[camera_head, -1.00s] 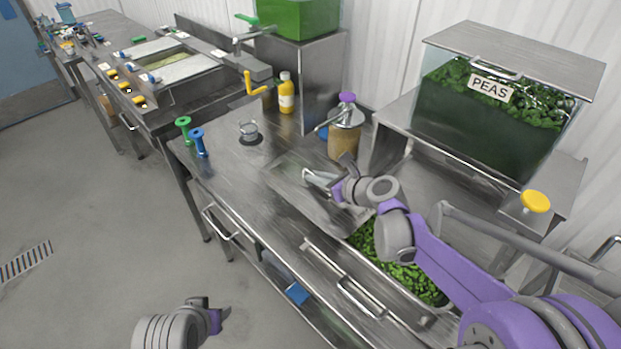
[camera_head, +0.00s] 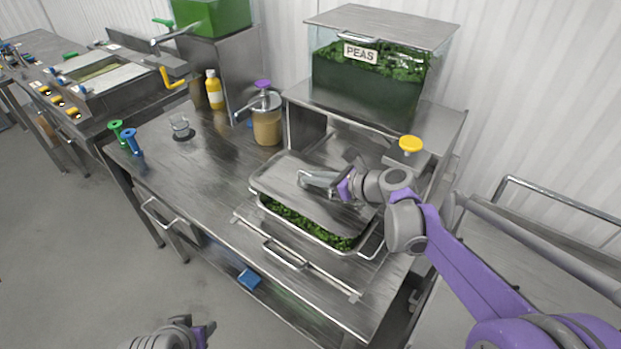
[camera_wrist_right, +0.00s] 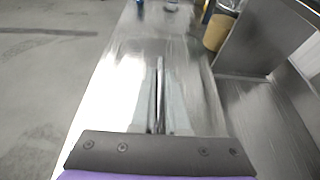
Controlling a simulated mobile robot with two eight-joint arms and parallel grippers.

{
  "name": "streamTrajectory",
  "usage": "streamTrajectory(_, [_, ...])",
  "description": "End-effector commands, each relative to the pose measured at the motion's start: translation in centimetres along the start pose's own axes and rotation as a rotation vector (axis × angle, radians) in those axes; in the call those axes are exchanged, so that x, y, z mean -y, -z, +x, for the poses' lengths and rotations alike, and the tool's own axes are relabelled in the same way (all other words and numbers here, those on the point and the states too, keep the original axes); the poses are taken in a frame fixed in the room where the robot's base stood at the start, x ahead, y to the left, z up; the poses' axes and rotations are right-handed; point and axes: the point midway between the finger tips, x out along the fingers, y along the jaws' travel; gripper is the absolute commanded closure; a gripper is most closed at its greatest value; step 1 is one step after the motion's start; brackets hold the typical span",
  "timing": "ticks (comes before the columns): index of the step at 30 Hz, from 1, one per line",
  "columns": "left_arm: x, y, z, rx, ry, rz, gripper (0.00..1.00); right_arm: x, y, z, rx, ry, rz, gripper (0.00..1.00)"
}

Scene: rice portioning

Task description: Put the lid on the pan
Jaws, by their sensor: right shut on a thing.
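The flat metal lid (camera_head: 285,183) is above the metal pan (camera_head: 372,247) and covers most of it in the head view. Green peas (camera_head: 315,226) show in a strip along the pan's near side. The lid looks slightly tilted and shifted toward the back. I cannot tell whether it touches the rim. My right gripper (camera_head: 312,180) is shut on the lid's handle. In the right wrist view its fingers (camera_wrist_right: 159,85) point forward above shiny metal. My left gripper (camera_head: 200,332) hangs low at the bottom edge, away from the table; its jaws are unclear.
A steel stand with the glass PEAS bin (camera_head: 370,80) rises behind the pan. A sauce pump jar (camera_head: 267,120) and yellow bottle (camera_head: 214,90) stand back left. Green (camera_head: 117,132) and blue (camera_head: 132,142) handled tools are at the left edge. The left tabletop is mostly clear.

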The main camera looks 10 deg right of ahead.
Motion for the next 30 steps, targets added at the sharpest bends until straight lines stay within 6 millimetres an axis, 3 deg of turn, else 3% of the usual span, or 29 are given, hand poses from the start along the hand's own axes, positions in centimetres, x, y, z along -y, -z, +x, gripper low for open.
streamTrajectory(11, [0.0, -0.4, 0.3, 0.004, 0.000, 0.000, 0.50, 0.0, 0.6, 0.1, 0.002, -0.003, 0.000, 1.00])
streamTrajectory(30, [0.0, -3.0, 2.5, 0.028, 0.000, 0.000, 0.50, 0.0, 5.0, 1.9, 0.002, -0.003, 0.000, 1.00])
